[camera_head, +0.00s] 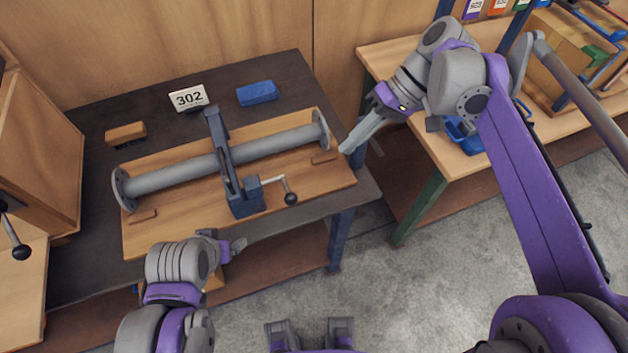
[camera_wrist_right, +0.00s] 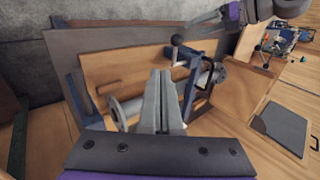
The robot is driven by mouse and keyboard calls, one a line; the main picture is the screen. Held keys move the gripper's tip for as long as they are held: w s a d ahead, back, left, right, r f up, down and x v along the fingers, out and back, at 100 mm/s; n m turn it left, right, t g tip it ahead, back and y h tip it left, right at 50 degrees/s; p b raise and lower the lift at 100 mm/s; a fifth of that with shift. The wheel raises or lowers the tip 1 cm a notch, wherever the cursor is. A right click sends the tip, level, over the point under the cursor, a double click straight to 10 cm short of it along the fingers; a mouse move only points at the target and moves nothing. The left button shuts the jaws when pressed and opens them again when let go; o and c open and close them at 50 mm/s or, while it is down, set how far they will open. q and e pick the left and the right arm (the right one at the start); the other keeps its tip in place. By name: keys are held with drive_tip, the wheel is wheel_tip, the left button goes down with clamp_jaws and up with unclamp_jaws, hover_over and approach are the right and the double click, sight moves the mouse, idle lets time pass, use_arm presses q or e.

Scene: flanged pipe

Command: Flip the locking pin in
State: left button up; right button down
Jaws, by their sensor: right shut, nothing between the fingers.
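A grey flanged pipe (camera_head: 175,177) lies across a wooden board on the dark bench. A dark blue clamp (camera_head: 224,160) straddles its middle, with a blue block (camera_head: 245,198) at its near end. A thin crank with a black ball knob (camera_head: 291,198) sticks out to the right of that block; the knob also shows in the right wrist view (camera_wrist_right: 177,40). I cannot single out the locking pin for sure. My right gripper (camera_head: 346,149) is shut and empty, just right of the pipe's right flange (camera_head: 320,130). My left gripper (camera_head: 241,245) is low, in front of the board's near edge; its jaws are unclear.
A "302" sign (camera_head: 188,97), a blue block (camera_head: 257,93) and a brown wooden block (camera_head: 125,133) stand on the dark bench. A wooden cabinet (camera_head: 35,150) is at the left. A second workbench (camera_head: 400,55) stands at the right, past a gap.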

drive_tip(key=shift+w+d+r, duration=0.15)
drive_tip(key=shift+r, duration=0.15)
drive_tip(key=shift+f, duration=0.1)
approach(287, 190)
wheel_tip(287, 190, down, 5)
drive_tip(key=shift+s+a+f, duration=0.1)
drive_tip(key=shift+s+a, duration=0.15)
drive_tip(key=shift+a, duration=0.45)
drive_tip(key=shift+s+a+f, duration=0.1)
drive_tip(key=shift+s+a, duration=0.15)
drive_tip(key=shift+a, duration=0.45)
drive_tip(key=a, duration=0.2)
drive_tip(key=s+a, duration=0.1)
drive_tip(key=a, duration=0.1)
drive_tip(key=shift+s+a, duration=0.15)
drive_tip(key=shift+s, duration=0.05)
drive_tip(key=shift+r, duration=0.1)
